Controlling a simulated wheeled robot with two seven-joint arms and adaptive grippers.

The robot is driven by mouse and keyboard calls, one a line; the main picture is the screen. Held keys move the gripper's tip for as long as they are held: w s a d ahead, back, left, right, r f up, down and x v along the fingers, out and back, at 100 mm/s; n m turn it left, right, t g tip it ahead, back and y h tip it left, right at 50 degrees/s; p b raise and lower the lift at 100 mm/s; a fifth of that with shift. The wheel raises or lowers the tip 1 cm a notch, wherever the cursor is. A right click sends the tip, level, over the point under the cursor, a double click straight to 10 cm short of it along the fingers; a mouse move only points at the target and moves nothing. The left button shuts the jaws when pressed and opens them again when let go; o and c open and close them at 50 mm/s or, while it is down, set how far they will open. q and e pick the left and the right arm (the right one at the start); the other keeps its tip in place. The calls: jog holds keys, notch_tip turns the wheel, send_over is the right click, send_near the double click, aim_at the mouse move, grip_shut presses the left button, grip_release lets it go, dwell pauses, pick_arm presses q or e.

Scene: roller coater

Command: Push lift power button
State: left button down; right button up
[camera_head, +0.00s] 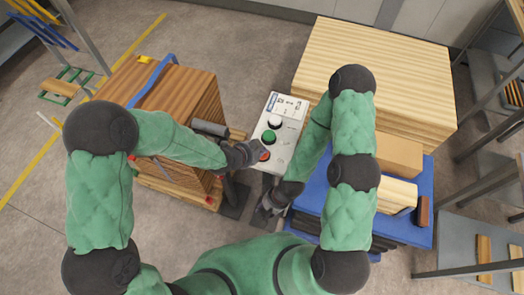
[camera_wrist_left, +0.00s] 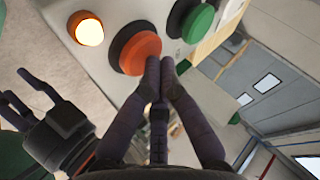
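A pale control box (camera_head: 286,143) stands between the wood stacks in the head view. It carries a white button (camera_head: 275,121), a green button (camera_head: 268,137) and a red-orange button (camera_head: 264,156). I cannot read which is the lift power button. In the left wrist view my left gripper (camera_wrist_left: 160,68) has its fingers together, with the tips at the edge of the red-orange button (camera_wrist_left: 138,50); contact is unclear. The green button (camera_wrist_left: 198,22) is to the right, and a glowing lamp (camera_wrist_left: 90,31) is to the left. My right gripper (camera_head: 266,212) is empty, fingers apart, below the box.
A brown wood stack (camera_head: 180,98) stands left of the box, with a grey cylinder (camera_head: 210,129) near my left forearm. A large board stack (camera_head: 375,75) is behind right. A blue platform (camera_head: 424,205) with wooden blocks is at right, beside my right arm.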

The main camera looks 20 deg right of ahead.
pick_arm(q)
jog(key=shift+s+a+f, duration=0.15)
jog(key=shift+s+f, duration=0.3)
jog(key=shift+w+r+p, duration=0.1)
jog(key=shift+r+p, duration=0.35)
jog(key=shift+r, duration=0.05)
jog(key=shift+w+r+p, duration=0.15)
jog(key=shift+r+p, duration=0.5)
jog(key=shift+r, duration=0.75)
jog(key=shift+w+r+p, duration=0.1)
jog(key=shift+r+p, duration=0.55)
jog(key=shift+r, duration=0.7)
